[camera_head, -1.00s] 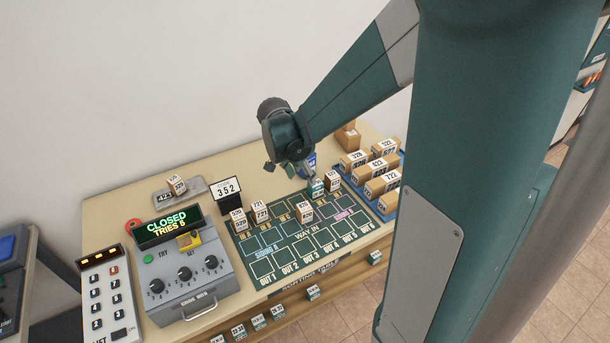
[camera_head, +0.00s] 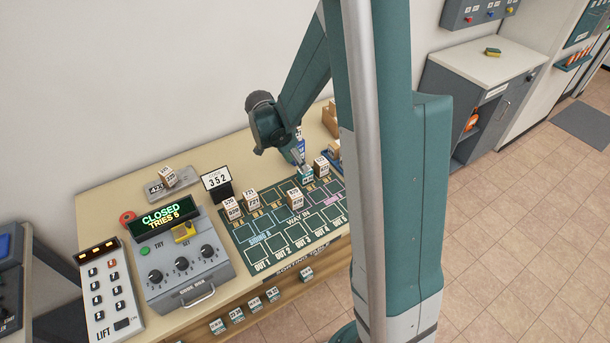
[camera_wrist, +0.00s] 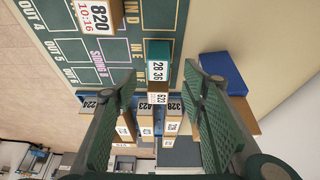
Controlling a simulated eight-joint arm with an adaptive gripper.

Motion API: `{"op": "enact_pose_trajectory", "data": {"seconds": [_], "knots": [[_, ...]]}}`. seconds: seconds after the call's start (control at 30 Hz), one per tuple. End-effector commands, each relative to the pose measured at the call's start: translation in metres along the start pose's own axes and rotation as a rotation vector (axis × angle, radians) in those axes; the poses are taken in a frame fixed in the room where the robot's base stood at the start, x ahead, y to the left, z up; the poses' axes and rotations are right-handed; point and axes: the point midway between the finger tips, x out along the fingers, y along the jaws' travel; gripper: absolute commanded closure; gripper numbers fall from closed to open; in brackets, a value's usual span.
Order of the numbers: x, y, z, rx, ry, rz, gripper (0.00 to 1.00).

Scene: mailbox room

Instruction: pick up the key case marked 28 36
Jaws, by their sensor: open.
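The key case marked 28 36 (camera_wrist: 158,54) is a teal block with a white label, standing on the green sorting mat near its far edge. In the head view the key case (camera_head: 306,175) shows as a small teal block just under my gripper (camera_head: 299,158). In the wrist view my gripper (camera_wrist: 158,74) is open, one green finger on each side of the key case in the picture. A gap shows on both sides of it. I cannot tell whether the tips reach down to its depth.
A box marked 820 (camera_wrist: 98,14) stands on the mat nearby. A box marked 622 (camera_wrist: 158,98) is close to the key case. A blue block (camera_wrist: 222,73) lies beyond the right finger. The code box (camera_head: 185,262) stands at the left, its display reading CLOSED.

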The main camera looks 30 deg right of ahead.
Motion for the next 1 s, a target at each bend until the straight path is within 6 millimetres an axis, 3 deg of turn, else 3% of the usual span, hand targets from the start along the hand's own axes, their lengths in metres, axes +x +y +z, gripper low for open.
{"op": "enact_pose_trajectory", "data": {"seconds": [0.5,1.0], "knots": [[0.025,0.000,0.000,-0.001,0.000,0.000,0.59],[0.031,0.001,0.000,-0.001,0.000,0.000,0.59]]}}
